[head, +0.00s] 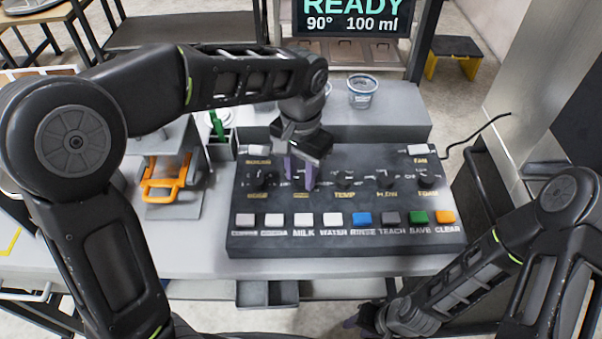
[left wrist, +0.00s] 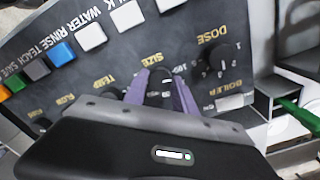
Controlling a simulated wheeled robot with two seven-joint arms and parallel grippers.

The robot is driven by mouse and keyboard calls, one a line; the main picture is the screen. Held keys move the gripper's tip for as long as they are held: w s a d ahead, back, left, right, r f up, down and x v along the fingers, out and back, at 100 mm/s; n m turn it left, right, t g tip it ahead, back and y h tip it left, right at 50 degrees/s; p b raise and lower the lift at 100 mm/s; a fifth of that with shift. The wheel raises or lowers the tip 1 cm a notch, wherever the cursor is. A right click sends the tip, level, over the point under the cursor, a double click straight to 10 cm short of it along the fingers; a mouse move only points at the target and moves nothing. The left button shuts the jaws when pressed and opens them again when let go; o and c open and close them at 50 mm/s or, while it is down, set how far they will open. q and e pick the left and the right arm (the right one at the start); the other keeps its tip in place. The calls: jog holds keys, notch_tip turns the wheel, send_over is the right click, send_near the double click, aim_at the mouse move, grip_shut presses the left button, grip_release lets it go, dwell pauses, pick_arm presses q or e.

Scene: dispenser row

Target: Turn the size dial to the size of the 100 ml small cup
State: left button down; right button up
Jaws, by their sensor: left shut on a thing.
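The size dial (left wrist: 160,88) is a black knob under the gold SIZE label in the left wrist view. My left gripper (head: 300,174) points down onto the panel with its purple fingers shut on this dial, which it mostly hides in the head view. The fingers also show on both sides of the dial in the left wrist view (left wrist: 161,95). The display (head: 350,17) reads READY, 90° and 100 ml. A small clear cup (head: 361,93) stands on the grey block behind the panel. My right gripper (head: 358,321) is low at the bottom edge, its opening unclear.
The black panel (head: 350,243) has other knobs beside the size dial, including dose (left wrist: 215,62) and temp (head: 345,179). A row of coloured buttons (head: 362,218) runs along its front. An orange-handled item (head: 167,190) sits left of the panel.

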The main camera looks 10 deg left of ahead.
aim_at(301, 178)
pick_arm(q)
jog(key=shift+n, duration=1.3)
jog(key=c, duration=1)
grip_release()
jog(key=shift+r, duration=0.15)
notch_tip(301, 178, up, 8)
jog(key=shift+f+b, duration=0.2)
jog(key=shift+b, duration=0.2)
